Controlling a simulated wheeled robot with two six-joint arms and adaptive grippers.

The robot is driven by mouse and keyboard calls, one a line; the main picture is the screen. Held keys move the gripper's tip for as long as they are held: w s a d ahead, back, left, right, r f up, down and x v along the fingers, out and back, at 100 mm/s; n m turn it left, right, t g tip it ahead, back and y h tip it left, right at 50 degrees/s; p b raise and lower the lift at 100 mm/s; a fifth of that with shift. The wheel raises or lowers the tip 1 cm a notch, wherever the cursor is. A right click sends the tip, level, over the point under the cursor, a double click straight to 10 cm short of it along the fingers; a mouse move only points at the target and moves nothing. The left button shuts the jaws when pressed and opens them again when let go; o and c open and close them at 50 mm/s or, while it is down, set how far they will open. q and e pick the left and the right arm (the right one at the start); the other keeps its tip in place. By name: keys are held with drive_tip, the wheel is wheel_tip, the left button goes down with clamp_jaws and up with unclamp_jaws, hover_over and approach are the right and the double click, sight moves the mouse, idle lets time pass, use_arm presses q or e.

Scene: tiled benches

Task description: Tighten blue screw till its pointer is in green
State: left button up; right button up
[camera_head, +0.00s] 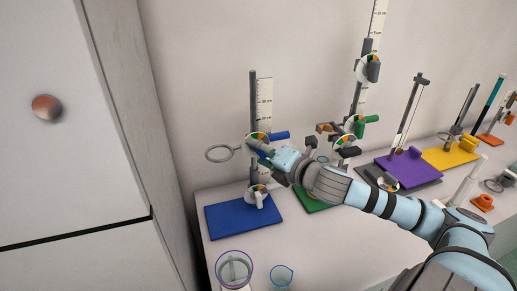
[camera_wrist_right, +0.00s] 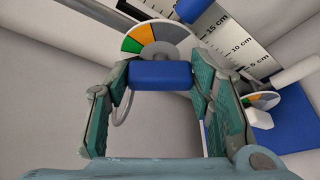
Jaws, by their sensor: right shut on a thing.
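The blue screw (camera_wrist_right: 160,74) is a blue block in the wrist view, between the two fingers of my right gripper (camera_wrist_right: 160,85). In the head view my right gripper (camera_head: 270,154) is shut on it at the upper clamp of the blue-based stand. Behind the screw is a round dial (camera_wrist_right: 158,36) with orange, green, white and grey sectors. I cannot make out its pointer. The dial also shows in the head view (camera_head: 257,137), partly covered by the gripper. The stand has a blue base (camera_head: 228,221) and a grey ring (camera_head: 219,153). My left gripper is out of view.
A second blue handle (camera_head: 279,135) sticks out right of the dial. A lower dial (camera_head: 257,190) with a light grey screw is just above the blue base. Glassware (camera_head: 282,276) stands at the front. Stands with purple (camera_head: 403,168) and yellow (camera_head: 452,153) bases are to the right.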

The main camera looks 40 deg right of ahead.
drive_tip(key=shift+m+t+y+p, duration=0.3)
drive_tip(key=shift+m+t+p, duration=0.2)
drive_tip(key=shift+m+p, duration=0.5)
drive_tip(key=shift+r+m+p, duration=0.1)
drive_tip(key=shift+m+p, duration=0.5)
drive_tip(key=shift+p, duration=0.1)
drive_tip(key=shift+m+t+p, duration=0.4)
drive_tip(key=shift+m+p, duration=0.05)
drive_tip(key=shift+m, duration=0.05)
drive_tip(key=shift+f, duration=0.2)
